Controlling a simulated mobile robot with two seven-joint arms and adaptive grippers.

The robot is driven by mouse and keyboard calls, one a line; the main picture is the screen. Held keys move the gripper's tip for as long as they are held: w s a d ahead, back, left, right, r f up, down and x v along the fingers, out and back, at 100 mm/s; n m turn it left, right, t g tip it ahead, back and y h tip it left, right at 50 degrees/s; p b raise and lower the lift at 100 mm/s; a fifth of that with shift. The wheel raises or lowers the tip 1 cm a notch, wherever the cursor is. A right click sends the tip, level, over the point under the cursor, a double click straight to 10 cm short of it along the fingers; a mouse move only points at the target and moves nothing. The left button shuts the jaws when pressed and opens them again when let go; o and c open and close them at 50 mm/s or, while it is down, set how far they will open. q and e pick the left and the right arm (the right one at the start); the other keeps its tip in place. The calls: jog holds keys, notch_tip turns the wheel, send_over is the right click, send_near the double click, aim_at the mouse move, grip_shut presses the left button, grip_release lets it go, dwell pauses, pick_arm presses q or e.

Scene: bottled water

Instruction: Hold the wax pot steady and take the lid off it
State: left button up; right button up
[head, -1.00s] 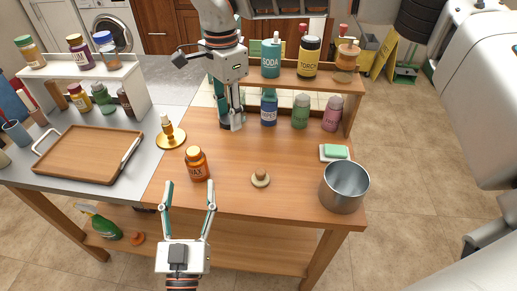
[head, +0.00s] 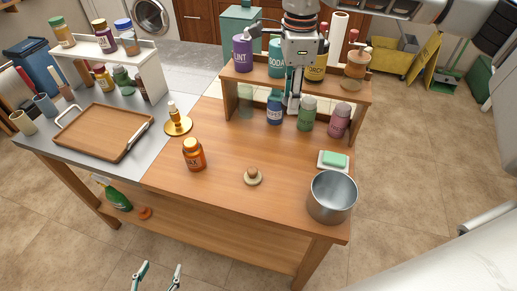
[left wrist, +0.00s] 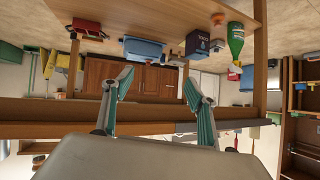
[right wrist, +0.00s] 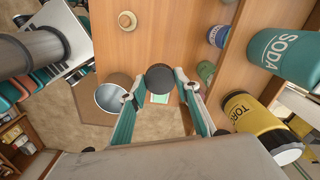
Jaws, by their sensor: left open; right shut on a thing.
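The orange wax pot (head: 194,155) stands upright on the wooden table, left of its middle; its top looks orange. My left gripper (head: 159,266) is open and empty in front of the table's front edge, apart from the pot; the left wrist view shows its spread fingers (left wrist: 158,85). My right gripper (head: 293,107) is above the table's back part, by the blue bottle and far from the pot. In the right wrist view its fingers (right wrist: 160,92) are shut on a dark round lid-like thing (right wrist: 160,77). I cannot tell whether this is the pot's lid.
A wooden knob-like piece (head: 252,176), a metal bucket (head: 332,197) and a soap dish (head: 333,161) are on the table. A brass candlestick (head: 178,123) stands behind the pot. A bottle shelf (head: 355,89) lines the back. The tabletop around the pot is clear.

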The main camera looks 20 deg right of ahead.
jog(key=shift+d+f, duration=0.2)
jog(key=shift+f, duration=0.25)
send_over(285, 157)
notch_tip(285, 157, down, 14)
jog(key=shift+s+f, duration=0.1)
pick_arm(q)
jog(key=shift+s+a+f, duration=0.4)
jog(key=shift+a+f, duration=0.15)
jog(key=shift+f, duration=0.1)
pick_arm(e)
jog(key=shift+f, duration=2.4)
jog(key=shift+f, duration=0.1)
jog(key=o, duration=1.2)
notch_tip(285, 157, up, 12)
